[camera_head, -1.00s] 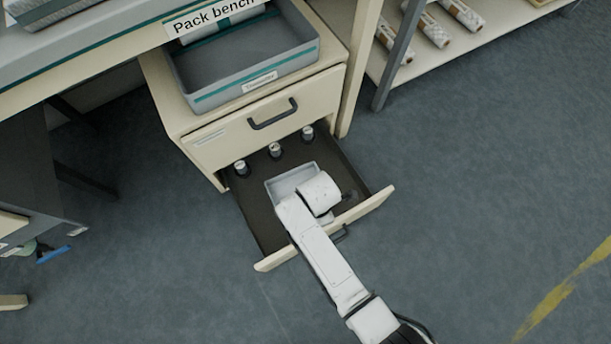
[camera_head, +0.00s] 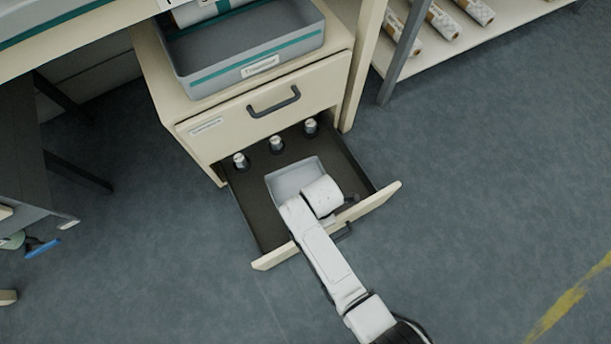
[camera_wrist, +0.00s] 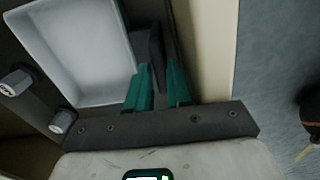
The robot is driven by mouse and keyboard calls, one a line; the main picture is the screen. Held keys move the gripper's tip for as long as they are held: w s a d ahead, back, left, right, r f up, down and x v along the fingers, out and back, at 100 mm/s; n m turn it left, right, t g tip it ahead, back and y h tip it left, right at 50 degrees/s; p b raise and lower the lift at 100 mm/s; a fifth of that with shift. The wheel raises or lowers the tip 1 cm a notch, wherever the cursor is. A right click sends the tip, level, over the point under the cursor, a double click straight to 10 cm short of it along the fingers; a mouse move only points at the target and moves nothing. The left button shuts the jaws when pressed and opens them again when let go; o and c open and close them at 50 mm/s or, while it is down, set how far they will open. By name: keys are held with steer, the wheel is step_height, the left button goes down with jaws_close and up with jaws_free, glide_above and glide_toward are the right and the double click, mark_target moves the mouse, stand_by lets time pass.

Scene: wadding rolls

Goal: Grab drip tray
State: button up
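The drip tray, a shallow pale grey rectangular tray (camera_head: 290,181), lies in the open drawer (camera_head: 262,221). It fills much of the upper left in the wrist view (camera_wrist: 78,45). In the head view my white wrist hides its near right part. My gripper (camera_wrist: 160,80) has teal-padded fingers pointing down beside the tray's rim, between the tray and the drawer front. A gap shows between the fingers, with a dark shape behind it, and they do not appear closed on anything. The fingertips' exact contact with the rim cannot be told.
Several small dark bottles with pale caps stand along the drawer's back, one at its left (camera_head: 240,161). The drawer front (camera_head: 325,227) borders my gripper closely. A grey tote (camera_head: 250,60) sits on the cabinet above. A shelf with rolls (camera_head: 440,22) stands upper right. Open floor lies right.

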jaws_close()
steer(key=shift+r, duration=0.15)
